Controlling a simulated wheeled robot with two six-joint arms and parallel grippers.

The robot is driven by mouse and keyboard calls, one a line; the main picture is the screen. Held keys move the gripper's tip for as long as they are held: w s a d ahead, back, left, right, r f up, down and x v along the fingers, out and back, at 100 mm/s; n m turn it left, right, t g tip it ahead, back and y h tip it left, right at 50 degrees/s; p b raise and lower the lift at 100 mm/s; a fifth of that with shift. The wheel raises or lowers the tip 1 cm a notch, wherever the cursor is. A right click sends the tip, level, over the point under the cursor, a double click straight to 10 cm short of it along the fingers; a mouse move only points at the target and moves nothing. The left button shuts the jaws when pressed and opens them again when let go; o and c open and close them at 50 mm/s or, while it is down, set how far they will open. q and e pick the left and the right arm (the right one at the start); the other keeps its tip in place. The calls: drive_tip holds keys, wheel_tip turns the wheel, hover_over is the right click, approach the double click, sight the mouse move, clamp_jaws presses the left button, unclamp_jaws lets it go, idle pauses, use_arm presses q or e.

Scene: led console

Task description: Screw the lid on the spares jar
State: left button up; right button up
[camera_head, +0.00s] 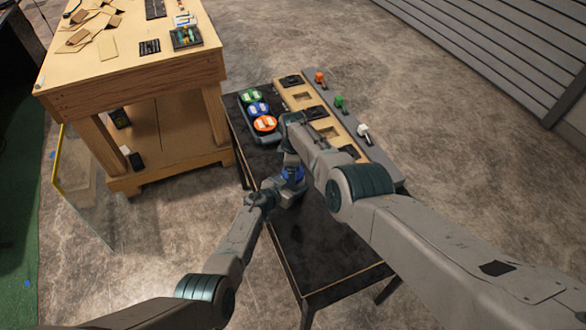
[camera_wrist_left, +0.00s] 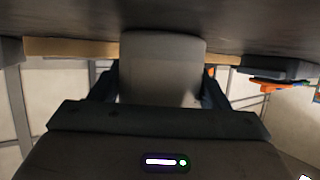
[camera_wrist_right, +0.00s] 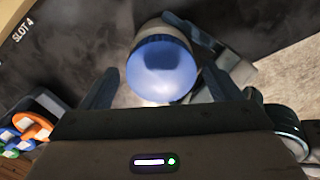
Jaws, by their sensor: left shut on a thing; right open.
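The spares jar (camera_wrist_left: 163,68) shows as a grey cylinder in the left wrist view, between the fingers of my left gripper (camera_wrist_left: 160,88), which is shut on it. A round blue lid (camera_wrist_right: 160,72) shows at the top of the jar in the right wrist view; whether it is threaded on, I cannot tell. In the head view the blue lid (camera_head: 292,174) is partly hidden by my grippers. My right gripper (camera_wrist_right: 160,78) is open, with one finger on each side of the lid and visible gaps between.
A tray (camera_head: 268,138) with green, blue and orange round pieces stands on the black table (camera_head: 325,250). Beside it are a wooden slotted board (camera_head: 298,97) and a grey rail with orange, green and white knobs (camera_head: 363,130). The near tabletop is clear. A wooden workbench (camera_head: 130,75) stands left.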

drive_tip(key=shift+s+r, duration=0.1)
drive_tip(key=shift+r, duration=2.1)
drive_tip(key=shift+c, duration=0.3)
drive_tip(key=m, duration=0.4)
drive_tip(key=shift+r, duration=0.35)
drive_tip(key=m, duration=0.3)
drive_tip(key=r+m, duration=0.1)
drive_tip(key=m, duration=0.1)
drive_tip(key=shift+m, duration=0.4)
drive_tip(key=m, duration=0.5)
drive_tip(key=shift+r+m, duration=0.3)
drive_tip(key=shift+r, duration=0.1)
drive_tip(key=m, duration=0.3)
drive_tip(key=r+m, duration=0.1)
drive_tip(key=m, duration=0.2)
